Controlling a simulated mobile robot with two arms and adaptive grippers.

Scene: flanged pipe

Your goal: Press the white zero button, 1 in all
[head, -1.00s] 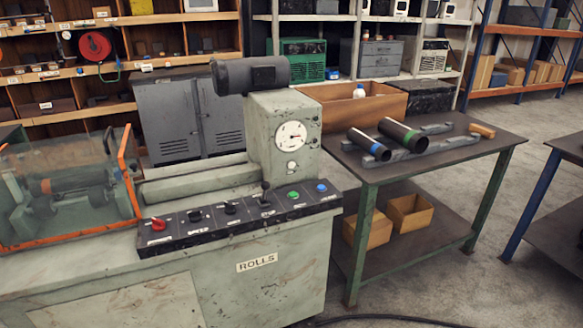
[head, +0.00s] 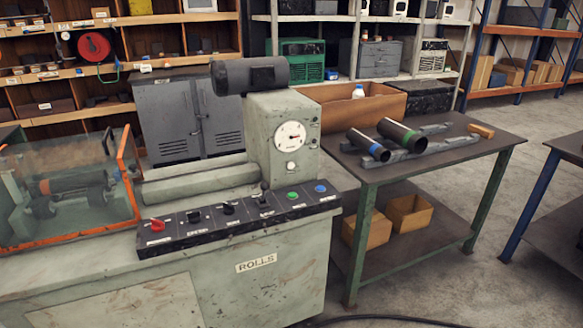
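The white zero button (head: 291,165) is a small round button just below the white dial (head: 290,135) on the front of the machine's grey-green head housing (head: 258,130). Below it, the black control panel (head: 240,218) carries a red knob (head: 157,225), several black knobs, a black lever (head: 265,190), a green button (head: 292,195) and a blue button (head: 320,188). The button and dial are unobstructed. Neither of my grippers is in the head view.
An orange-framed clear guard (head: 125,185) covers the rolls at left. A dark-topped table (head: 470,165) at right holds two dark pipes (head: 402,133) on grey supports. An open brown box (head: 340,108) stands behind. The floor in front of the table is clear except for a black cable (head: 390,318).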

